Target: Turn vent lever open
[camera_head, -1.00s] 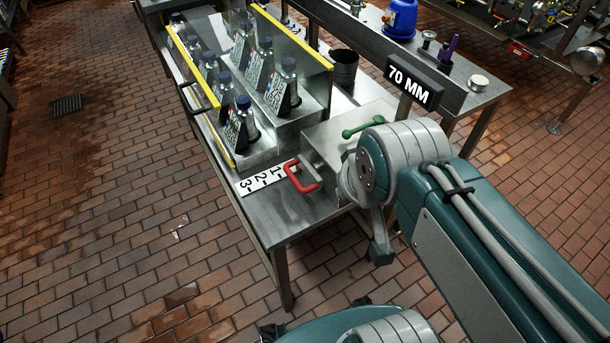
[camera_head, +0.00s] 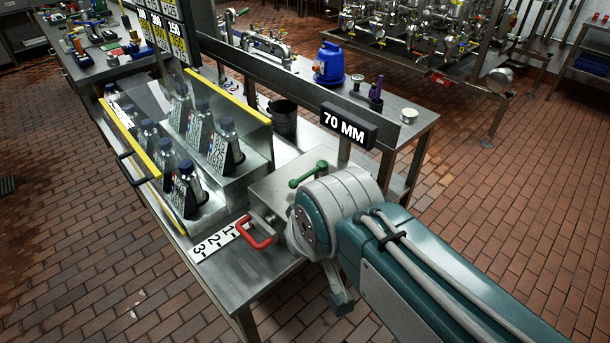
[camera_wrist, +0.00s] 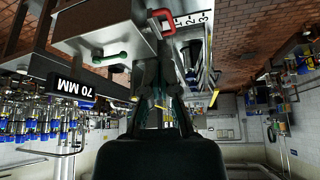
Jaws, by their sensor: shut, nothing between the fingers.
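A green lever (camera_head: 308,174) with a round knob at its end sits on top of a grey metal box (camera_head: 270,192) at the near end of the steel table. A red U-shaped handle (camera_head: 256,236) is on the front of this box, beside a white strip (camera_head: 218,240) marked 1, 2, 3. I cannot tell which of the two is the vent lever. In the wrist view the scene is upside down; the green lever (camera_wrist: 110,56) is left of my gripper (camera_wrist: 159,62) and the red handle (camera_wrist: 158,22) is beyond it. My gripper is shut and empty.
A black 70 MM sign (camera_head: 347,127) stands on a post behind the box. Bottles (camera_head: 225,145) stand in a steel rack with yellow edges (camera_head: 231,100). A dark cup (camera_head: 283,118) and a blue container (camera_head: 329,63) are farther back. Brick floor lies open to the left.

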